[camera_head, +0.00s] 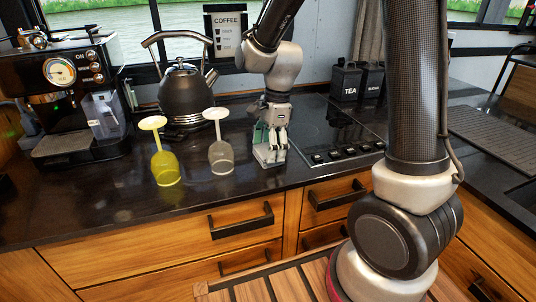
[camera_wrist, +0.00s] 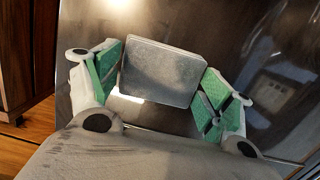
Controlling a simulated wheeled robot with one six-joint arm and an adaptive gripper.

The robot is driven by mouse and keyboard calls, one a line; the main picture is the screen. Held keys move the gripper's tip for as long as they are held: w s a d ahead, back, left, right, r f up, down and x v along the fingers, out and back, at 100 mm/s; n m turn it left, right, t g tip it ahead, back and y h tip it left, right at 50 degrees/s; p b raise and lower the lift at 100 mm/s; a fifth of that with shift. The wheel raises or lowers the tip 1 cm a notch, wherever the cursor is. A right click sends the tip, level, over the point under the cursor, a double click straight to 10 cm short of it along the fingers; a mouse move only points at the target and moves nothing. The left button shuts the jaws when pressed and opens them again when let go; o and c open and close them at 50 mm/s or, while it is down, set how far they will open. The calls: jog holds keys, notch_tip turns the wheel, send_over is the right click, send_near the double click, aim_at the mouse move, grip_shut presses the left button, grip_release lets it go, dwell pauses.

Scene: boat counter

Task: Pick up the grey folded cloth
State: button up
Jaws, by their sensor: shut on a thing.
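The grey folded cloth (camera_wrist: 162,72) shows in the wrist view as a flat, rounded grey block between the two green-padded fingers of my gripper (camera_wrist: 160,84). The fingers are shut on it from its left and right sides. In the head view my gripper (camera_head: 270,146) points down at the counter, left of the hob. The cloth (camera_head: 268,157) shows there low between the fingers, partly hidden by them. I cannot tell whether it touches the counter.
An upside-down clear glass (camera_head: 221,157) stands close left of my gripper, with a yellow one (camera_head: 165,167) beyond it. A kettle (camera_head: 186,92) and coffee machine (camera_head: 72,95) stand behind and left. The hob (camera_head: 335,130) lies right. The front left counter is clear.

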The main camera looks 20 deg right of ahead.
jog(key=shift+r, duration=0.1)
notch_tip(320, 180, up, 10)
jog(key=o, duration=0.4)
jog(key=shift+c, duration=1.6)
jog(key=shift+s, duration=0.1)
